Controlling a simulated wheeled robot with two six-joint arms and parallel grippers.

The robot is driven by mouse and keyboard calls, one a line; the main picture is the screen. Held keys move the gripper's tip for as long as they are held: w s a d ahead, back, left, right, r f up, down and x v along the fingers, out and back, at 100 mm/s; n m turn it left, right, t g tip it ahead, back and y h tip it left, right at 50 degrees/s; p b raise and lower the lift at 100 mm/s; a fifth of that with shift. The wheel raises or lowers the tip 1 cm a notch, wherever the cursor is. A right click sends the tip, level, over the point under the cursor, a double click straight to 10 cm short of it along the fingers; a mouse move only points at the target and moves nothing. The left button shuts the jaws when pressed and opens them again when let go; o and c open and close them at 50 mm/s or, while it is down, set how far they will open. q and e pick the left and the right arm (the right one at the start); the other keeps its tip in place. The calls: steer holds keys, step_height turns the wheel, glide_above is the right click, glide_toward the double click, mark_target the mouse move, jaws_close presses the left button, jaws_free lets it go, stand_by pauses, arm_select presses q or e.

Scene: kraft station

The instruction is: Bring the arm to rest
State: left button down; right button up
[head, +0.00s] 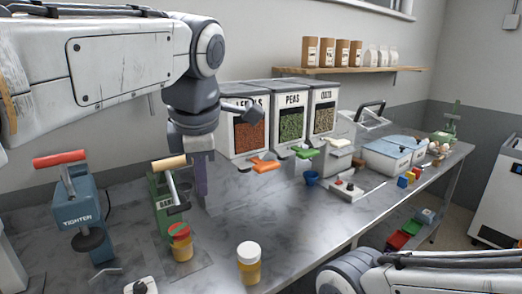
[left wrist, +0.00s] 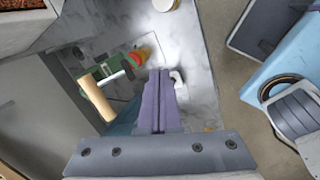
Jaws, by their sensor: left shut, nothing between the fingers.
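My left arm (head: 110,70) reaches in from the upper left in the head view, with its wrist bent down. Its gripper (head: 202,200) points down over the table, behind and right of the green press. In the left wrist view the gripper's two purple fingers (left wrist: 162,78) lie together, shut, with nothing between them. My right arm (head: 430,278) shows only in part at the lower right of the head view; its gripper is out of view.
The green press (head: 158,205) with a wooden handle stands close to the left gripper, holding a red-lidded jar (head: 181,245). A blue press (head: 75,210) stands left. A white-lidded jar (head: 249,265) stands in front. Dispensers (head: 290,95) line the wall. Bare table lies right of the gripper.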

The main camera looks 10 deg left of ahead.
arm_select(q)
steer(key=s+d+f+m+g+h, duration=0.1)
steer(key=s+d+f+m, duration=0.4)
steer(key=s+f+m, duration=0.4)
steer(key=s+d+f+m+g+h, duration=0.1)
steer(key=s+d+f+m, duration=0.4)
steer(key=f+m, duration=0.9)
steer(key=s+m+g, duration=0.1)
steer(key=s+m, duration=0.2)
steer(key=m, duration=0.4)
steer(key=shift+s+d, duration=0.15)
steer(key=shift+s, duration=0.25)
